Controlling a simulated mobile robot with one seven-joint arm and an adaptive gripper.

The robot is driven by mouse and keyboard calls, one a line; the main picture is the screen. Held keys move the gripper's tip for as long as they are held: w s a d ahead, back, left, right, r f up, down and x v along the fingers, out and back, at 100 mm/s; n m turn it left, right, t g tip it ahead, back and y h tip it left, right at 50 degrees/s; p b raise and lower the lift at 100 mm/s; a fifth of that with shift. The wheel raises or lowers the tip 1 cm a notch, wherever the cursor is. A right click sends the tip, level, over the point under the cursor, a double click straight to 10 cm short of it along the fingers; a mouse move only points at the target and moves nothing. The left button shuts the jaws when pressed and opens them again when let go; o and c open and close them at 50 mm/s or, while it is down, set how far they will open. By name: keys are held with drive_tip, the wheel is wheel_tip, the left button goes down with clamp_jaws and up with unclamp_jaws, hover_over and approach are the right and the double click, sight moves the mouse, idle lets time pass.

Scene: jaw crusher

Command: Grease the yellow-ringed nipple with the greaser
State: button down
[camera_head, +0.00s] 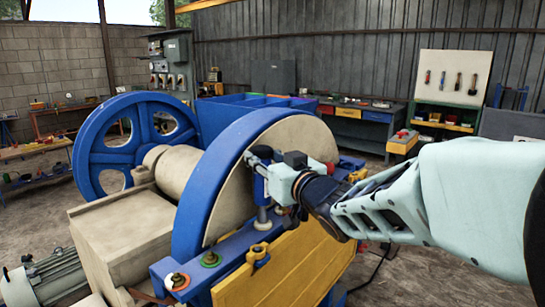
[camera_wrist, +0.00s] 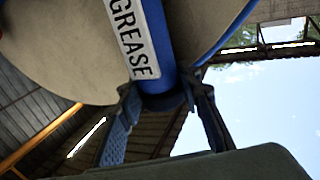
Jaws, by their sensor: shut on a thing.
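My gripper (camera_head: 264,168) is shut on the greaser (camera_head: 261,188), a blue cylinder held roughly upright above the blue frame edge of the crusher, in front of the big flywheel. In the wrist view the greaser's white label (camera_wrist: 134,38) reads GREASE, and the fingers of my gripper (camera_wrist: 165,105) lie on both sides of its blue body. The greaser's pale lower end (camera_head: 262,222) is close above the frame; I cannot tell whether it touches anything. A yellow fitting (camera_head: 258,255) sits just below it. I cannot make out a yellow ring for certain; it may be hidden behind the greaser.
A green-ringed nipple (camera_head: 210,259) and an orange-red-ringed nipple (camera_head: 178,281) stand on the frame to the left. The beige-faced blue flywheel (camera_head: 228,185) is close behind the greaser. A yellow panel (camera_head: 295,268) is below. Open floor lies to the right.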

drive_tip(key=shift+f, duration=0.2)
drive_tip(key=shift+r, duration=0.15)
drive_tip(key=shift+a+r+p, duration=0.1)
drive_tip(key=shift+r+p, duration=0.5)
drive_tip(key=shift+r, duration=0.4)
